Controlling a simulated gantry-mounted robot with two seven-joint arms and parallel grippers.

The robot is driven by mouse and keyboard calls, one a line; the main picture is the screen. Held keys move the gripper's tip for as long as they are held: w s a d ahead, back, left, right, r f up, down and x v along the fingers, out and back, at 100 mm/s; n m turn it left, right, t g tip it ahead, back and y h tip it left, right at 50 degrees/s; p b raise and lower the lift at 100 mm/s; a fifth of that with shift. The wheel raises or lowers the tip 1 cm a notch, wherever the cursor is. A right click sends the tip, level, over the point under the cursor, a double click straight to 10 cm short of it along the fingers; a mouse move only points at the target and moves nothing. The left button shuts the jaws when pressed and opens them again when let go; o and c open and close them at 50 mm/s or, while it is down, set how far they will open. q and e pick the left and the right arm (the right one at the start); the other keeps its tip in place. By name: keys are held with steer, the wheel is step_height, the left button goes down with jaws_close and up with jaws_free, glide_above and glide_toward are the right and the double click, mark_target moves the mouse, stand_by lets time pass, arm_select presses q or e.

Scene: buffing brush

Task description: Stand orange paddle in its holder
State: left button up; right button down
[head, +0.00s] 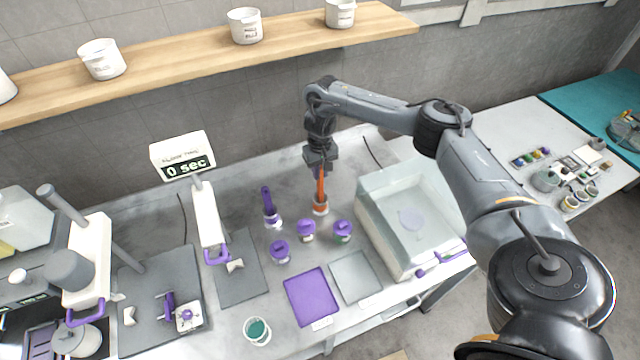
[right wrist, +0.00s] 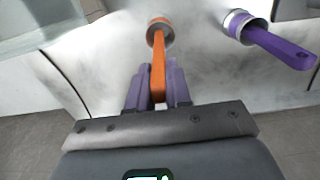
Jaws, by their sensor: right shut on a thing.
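The orange paddle (head: 320,185) stands upright in the head view, with its lower end at a small round holder (head: 320,209) on the grey table. My right gripper (head: 320,168) is above it, shut on the paddle's upper handle. In the right wrist view the orange paddle (right wrist: 158,72) runs from between the purple fingers (right wrist: 158,88) to the holder (right wrist: 160,32). Its lower end appears to be inside the holder's rim; how deep it sits I cannot tell. My left gripper is not in view.
A purple paddle (head: 267,203) stands in a holder to the left. Several purple-topped pots (head: 306,230) are in front. A clear basin (head: 365,220) is close on the right. A purple mat (head: 311,297) and grey mat (head: 356,277) lie nearer the front. A shelf (head: 190,62) runs behind.

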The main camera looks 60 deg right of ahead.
mark_target(320, 185)
step_height(320, 185, down, 4)
steer(key=shift+r+b, duration=0.1)
steer(key=shift+b, duration=0.45)
steer(key=c, duration=1.1)
jaws_free()
steer(key=shift+o, duration=0.2)
